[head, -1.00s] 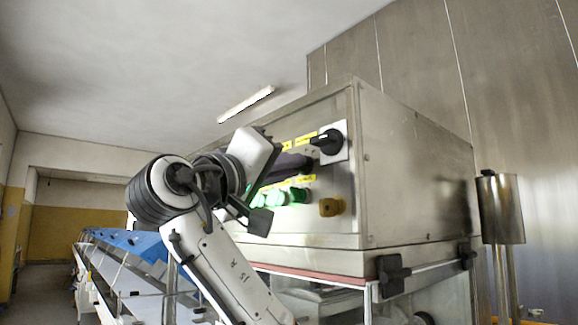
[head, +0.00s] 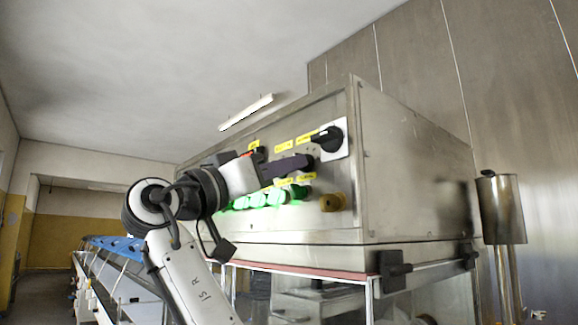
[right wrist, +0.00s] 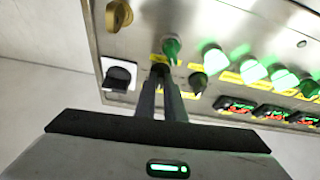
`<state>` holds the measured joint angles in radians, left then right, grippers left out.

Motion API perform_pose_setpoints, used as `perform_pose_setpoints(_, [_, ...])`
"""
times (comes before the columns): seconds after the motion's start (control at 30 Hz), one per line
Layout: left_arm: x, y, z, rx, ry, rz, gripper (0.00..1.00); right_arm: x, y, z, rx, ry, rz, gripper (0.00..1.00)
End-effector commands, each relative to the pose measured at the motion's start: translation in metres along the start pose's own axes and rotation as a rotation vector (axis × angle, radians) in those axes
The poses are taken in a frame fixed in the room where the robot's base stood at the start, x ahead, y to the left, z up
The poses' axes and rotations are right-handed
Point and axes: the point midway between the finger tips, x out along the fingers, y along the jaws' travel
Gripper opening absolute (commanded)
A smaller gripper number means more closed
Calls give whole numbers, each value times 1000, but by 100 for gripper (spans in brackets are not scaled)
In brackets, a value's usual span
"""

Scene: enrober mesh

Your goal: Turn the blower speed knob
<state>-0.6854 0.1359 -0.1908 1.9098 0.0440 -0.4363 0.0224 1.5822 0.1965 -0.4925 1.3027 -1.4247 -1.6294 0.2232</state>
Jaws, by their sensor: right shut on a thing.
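My right gripper (head: 301,163) reaches from the left to the front panel of the steel cabinet. In the right wrist view its two fingers (right wrist: 162,78) are shut on a small dark knob (right wrist: 159,69), mostly hidden by the fingertips. The knob sits below a yellow label, between a large black switch on a white plate (right wrist: 119,76) and another small dark knob (right wrist: 198,82). The label writing is too small to read, so I cannot confirm which knob is the blower speed knob. My left gripper is out of view.
The steel cabinet (head: 410,170) carries a row of lit green buttons (head: 258,199), a large black switch (head: 327,139) and a brass knob (head: 332,202) close to the gripper. Black clamps (head: 393,270) stick out below. A conveyor (head: 115,270) runs away at the left.

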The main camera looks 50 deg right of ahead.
Motion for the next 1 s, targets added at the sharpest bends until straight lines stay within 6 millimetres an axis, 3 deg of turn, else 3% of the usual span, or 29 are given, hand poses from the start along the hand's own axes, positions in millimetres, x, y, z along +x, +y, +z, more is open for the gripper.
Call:
perform_pose_setpoints(0.5, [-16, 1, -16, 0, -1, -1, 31, 0, -4, -2, 315, -2, 130, 0])
perform_pose_setpoints(1.0, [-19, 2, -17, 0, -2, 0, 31, 0, -5, 0, 377, -3, 155, 0])
